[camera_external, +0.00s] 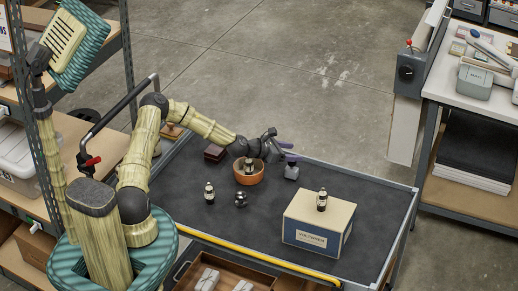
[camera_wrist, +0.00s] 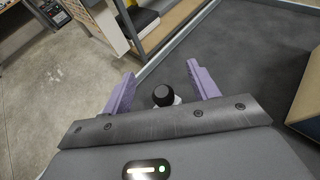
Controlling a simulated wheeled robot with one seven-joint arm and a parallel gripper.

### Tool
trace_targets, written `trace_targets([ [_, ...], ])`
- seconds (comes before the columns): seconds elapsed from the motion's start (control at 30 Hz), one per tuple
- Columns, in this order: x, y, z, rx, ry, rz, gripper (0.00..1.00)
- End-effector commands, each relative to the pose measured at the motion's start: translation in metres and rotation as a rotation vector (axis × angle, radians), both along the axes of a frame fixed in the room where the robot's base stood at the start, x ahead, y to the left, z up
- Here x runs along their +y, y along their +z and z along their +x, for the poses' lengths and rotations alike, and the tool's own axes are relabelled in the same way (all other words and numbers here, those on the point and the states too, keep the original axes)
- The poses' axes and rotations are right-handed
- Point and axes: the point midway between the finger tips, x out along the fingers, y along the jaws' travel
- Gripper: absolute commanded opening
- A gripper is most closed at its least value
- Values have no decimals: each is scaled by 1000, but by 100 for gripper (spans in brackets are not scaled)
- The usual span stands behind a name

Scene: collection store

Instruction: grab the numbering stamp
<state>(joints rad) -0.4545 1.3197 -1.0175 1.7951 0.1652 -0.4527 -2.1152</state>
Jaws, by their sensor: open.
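My gripper (camera_external: 283,147) is open above the back of the dark cart top, its two purple fingers apart. In the wrist view my gripper (camera_wrist: 161,72) has a round black knob on a pale body between its fingers, seen from above; this looks like the numbering stamp (camera_wrist: 163,96). In the external view it seems to be the small grey piece (camera_external: 291,172) standing just below the fingers, its top partly hidden by a finger. I cannot tell whether the fingers touch it.
An orange bowl (camera_external: 249,178) holding a dark bottle-like piece stands left of my gripper. A dark red box (camera_external: 214,153), a small bottle (camera_external: 209,194) and a round metallic piece (camera_external: 241,199) stand nearby. A carton (camera_external: 308,236) bears another bottle (camera_external: 322,200).

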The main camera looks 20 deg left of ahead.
Motion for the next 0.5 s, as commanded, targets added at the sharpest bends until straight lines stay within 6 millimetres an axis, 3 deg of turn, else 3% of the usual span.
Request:
trace_targets([
  [0.23,-1,-28,-1,2,-1,0,60],
  [0.5,0,-32,0,0,-2,2,60],
])
